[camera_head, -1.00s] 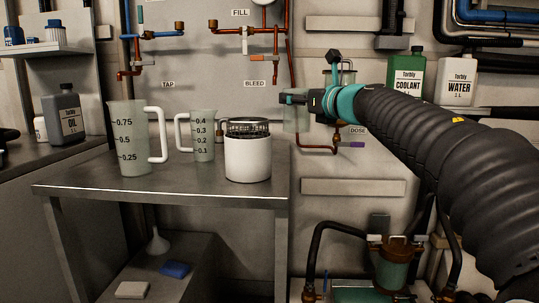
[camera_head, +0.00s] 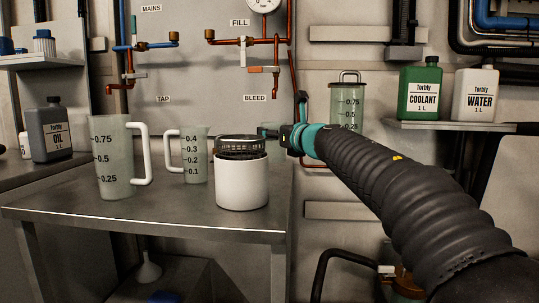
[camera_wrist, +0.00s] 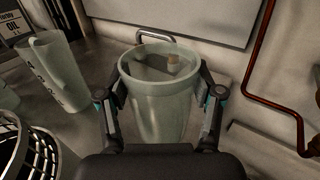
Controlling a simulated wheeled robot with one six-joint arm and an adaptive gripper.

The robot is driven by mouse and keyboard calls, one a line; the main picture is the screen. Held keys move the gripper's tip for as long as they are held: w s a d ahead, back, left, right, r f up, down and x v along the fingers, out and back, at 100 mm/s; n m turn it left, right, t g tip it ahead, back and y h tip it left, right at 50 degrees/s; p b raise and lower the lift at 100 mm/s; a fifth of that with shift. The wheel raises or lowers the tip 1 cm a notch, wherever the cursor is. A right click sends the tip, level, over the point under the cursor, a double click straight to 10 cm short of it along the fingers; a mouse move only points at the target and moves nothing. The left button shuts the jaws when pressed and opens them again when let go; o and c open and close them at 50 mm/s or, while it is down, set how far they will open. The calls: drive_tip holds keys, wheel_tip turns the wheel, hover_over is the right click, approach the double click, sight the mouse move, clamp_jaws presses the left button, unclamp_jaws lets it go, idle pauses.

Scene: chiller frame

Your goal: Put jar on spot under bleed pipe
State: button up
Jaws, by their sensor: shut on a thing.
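My gripper (camera_wrist: 162,98) is shut on a translucent pale-green jar (camera_wrist: 158,115), with one finger on each side of it. The spot itself is hidden, and I cannot tell whether the jar touches the table.
The metal table (camera_head: 150,222) holds a large measuring jug (camera_head: 114,165) and a smaller jug (camera_head: 194,158) left of the canister. The smaller jug also shows in the wrist view (camera_wrist: 52,70). A lidded graduated vessel (camera_head: 348,98) is on the wall, left of the coolant bottle (camera_head: 420,92).

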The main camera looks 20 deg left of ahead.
sight(269, 150)
drive_tip(key=shift+w+a+f, duration=0.2)
drive_tip(key=shift+a+f, duration=0.15)
drive_tip(key=shift+a, duration=0.15)
drive_tip(key=shift+w+a+f, duration=0.15)
drive_tip(key=shift+a+f, duration=0.2)
drive_tip(key=shift+a, duration=0.15)
wheel_tip(269, 150, down, 4)
drive_tip(key=b, duration=0.3)
drive_tip(key=o, duration=1.1)
drive_tip(key=b+v, duration=0.1)
drive_tip(key=v, duration=1.1)
drive_tip(key=shift+r, duration=0.1)
